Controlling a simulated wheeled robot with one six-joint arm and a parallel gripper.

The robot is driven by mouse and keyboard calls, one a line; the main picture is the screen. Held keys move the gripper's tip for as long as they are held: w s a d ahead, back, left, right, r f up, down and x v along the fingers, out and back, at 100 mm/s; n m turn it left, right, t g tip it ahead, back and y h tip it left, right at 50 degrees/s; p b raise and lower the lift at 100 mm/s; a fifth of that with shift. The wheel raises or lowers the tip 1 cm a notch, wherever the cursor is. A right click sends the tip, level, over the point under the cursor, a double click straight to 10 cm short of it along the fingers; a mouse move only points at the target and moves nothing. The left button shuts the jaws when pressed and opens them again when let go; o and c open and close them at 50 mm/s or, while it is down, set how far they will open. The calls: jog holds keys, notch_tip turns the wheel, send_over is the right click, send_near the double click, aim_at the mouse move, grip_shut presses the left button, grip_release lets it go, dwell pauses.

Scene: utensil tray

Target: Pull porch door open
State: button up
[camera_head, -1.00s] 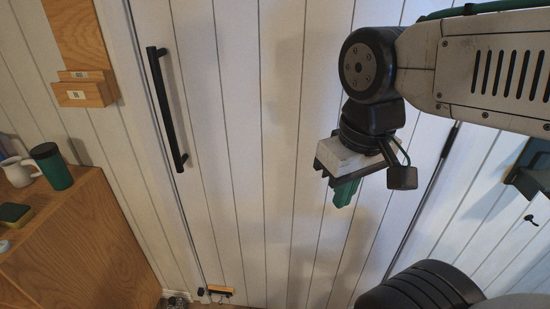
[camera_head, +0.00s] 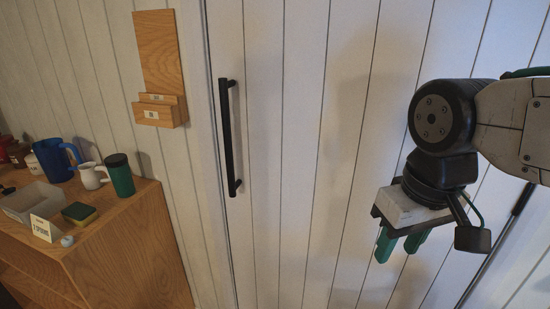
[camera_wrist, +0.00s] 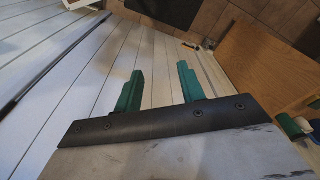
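The porch door (camera_head: 310,150) is white with vertical plank grooves and looks closed in its frame. Its black vertical bar handle (camera_head: 230,138) is near the door's left edge in the head view. My gripper (camera_head: 400,246) hangs in front of the door, well to the right of the handle and lower than it. Its two green fingers are apart with nothing between them. In the wrist view my gripper (camera_wrist: 160,88) also shows its fingers spread and empty, with white planks behind them. I cannot make out the handle clearly in the wrist view.
A wooden cabinet (camera_head: 130,235) stands left of the door. On it are a green tumbler (camera_head: 120,174), a white mug (camera_head: 92,176), a blue pitcher (camera_head: 56,158) and a grey bin (camera_head: 30,200). A wooden wall holder (camera_head: 160,70) hangs above.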

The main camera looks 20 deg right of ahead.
jog(key=n+t+y, duration=0.4)
jog(key=t+y, duration=0.3)
jog(key=t, duration=0.8)
send_near(228, 131)
jog(key=x, duration=1.1)
jog(key=shift+w, duration=0.1)
grip_shut()
